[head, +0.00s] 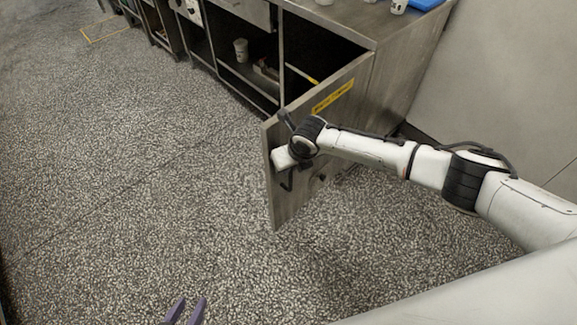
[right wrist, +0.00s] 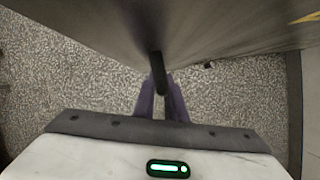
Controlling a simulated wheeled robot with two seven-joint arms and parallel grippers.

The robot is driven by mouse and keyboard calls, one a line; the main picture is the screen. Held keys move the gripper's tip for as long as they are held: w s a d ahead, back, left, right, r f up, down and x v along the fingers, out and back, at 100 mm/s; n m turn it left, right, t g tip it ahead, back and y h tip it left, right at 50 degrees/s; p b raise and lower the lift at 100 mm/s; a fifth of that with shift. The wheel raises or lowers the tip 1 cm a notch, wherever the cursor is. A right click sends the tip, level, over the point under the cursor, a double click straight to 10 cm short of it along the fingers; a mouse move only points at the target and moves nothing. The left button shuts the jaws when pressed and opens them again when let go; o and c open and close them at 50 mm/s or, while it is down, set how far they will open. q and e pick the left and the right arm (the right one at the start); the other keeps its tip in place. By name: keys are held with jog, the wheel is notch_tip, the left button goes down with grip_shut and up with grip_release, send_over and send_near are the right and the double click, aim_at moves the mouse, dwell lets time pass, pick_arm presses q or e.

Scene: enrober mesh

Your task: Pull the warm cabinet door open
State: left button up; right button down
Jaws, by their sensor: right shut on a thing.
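The warm cabinet door (head: 300,205) is a grey metal panel with a yellow label. It stands swung out from the steel cabinet (head: 385,75), and the dark inside shows behind it. My right arm reaches across to the door's front. My right gripper (right wrist: 160,100) is shut on the black bar handle (right wrist: 157,68) in the right wrist view; in the head view the wrist largely hides this grip, and only the lower part of the handle (head: 287,181) shows. My left gripper (head: 185,311) is at the bottom of the head view, its two purple fingers apart and empty, far from the door.
Open shelves left of the door hold a white cup (head: 240,50) and a small box (head: 266,69). Another cup (head: 399,5) and a blue item (head: 428,3) are on the counter top. A pale wall (head: 500,85) stands at right. The speckled floor (head: 130,170) is clear.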

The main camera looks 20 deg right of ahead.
jog(key=shift+a, duration=0.15)
jog(key=c, duration=1.8)
grip_release()
jog(key=shift+r, duration=0.1)
jog(key=p+v, duration=0.1)
jog(key=v, duration=0.9)
jog(key=shift+r, duration=0.1)
